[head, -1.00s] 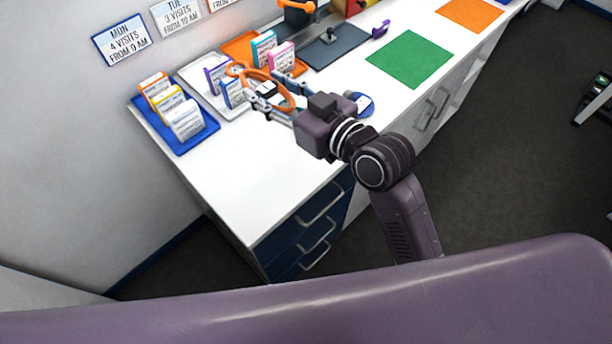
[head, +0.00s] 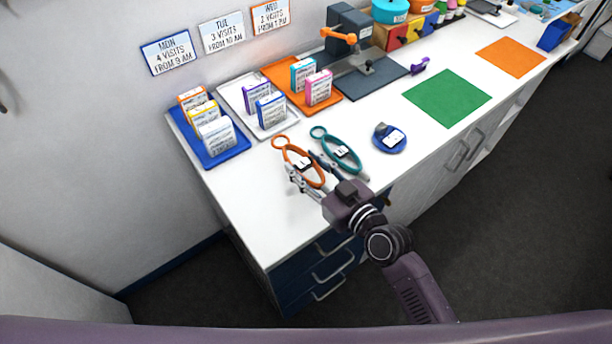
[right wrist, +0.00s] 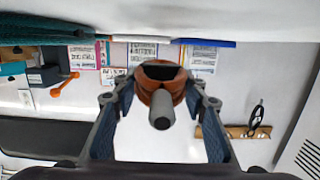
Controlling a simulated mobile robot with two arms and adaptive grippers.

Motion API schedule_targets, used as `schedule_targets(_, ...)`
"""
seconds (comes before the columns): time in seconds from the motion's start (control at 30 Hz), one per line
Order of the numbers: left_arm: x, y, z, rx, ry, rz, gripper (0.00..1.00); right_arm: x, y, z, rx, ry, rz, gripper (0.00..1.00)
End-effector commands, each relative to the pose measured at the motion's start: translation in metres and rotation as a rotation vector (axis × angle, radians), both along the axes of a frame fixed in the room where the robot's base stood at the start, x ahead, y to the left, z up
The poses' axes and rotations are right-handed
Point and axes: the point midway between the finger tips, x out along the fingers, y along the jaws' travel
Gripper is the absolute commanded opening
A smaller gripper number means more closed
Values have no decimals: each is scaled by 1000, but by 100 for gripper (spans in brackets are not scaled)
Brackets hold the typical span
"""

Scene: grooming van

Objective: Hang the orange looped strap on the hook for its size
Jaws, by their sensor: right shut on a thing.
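The orange looped strap (head: 291,147), with a small ring at one end and a dark and white tag, is held in my right gripper (head: 302,164) over the near left part of the counter. In the right wrist view the orange strap (right wrist: 176,88) shows end-on between the two fingers, with a grey rounded piece in front. A wooden rail (right wrist: 210,131) on the wall carries a dark looped item (right wrist: 256,117); individual hooks are too small to tell apart. My left gripper is out of view.
A teal looped strap (head: 352,155) and a blue coiled one (head: 380,132) lie on the white counter (head: 240,190). Boxes stand on blue (head: 233,151), white and orange trays behind. A grey stand with an orange arm (head: 340,36) is farther back. The counter's front left is clear.

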Motion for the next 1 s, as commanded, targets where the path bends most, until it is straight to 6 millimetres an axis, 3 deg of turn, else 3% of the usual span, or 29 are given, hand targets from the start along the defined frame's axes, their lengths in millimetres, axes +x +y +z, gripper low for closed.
schedule_targets(0.3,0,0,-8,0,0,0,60,0,0,-38,-2,0,0,13)
schedule_targets(0.73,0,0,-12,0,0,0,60,0,0,-45,-1,-2,-1,13)
schedule_targets(0.77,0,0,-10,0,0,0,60,0,0,-44,-1,-1,-1,43)
schedule_targets(0.9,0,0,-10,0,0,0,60,0,0,-43,-1,-1,-1,57)
schedule_targets(1.0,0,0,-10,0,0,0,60,0,0,-43,-1,-1,-1,57)
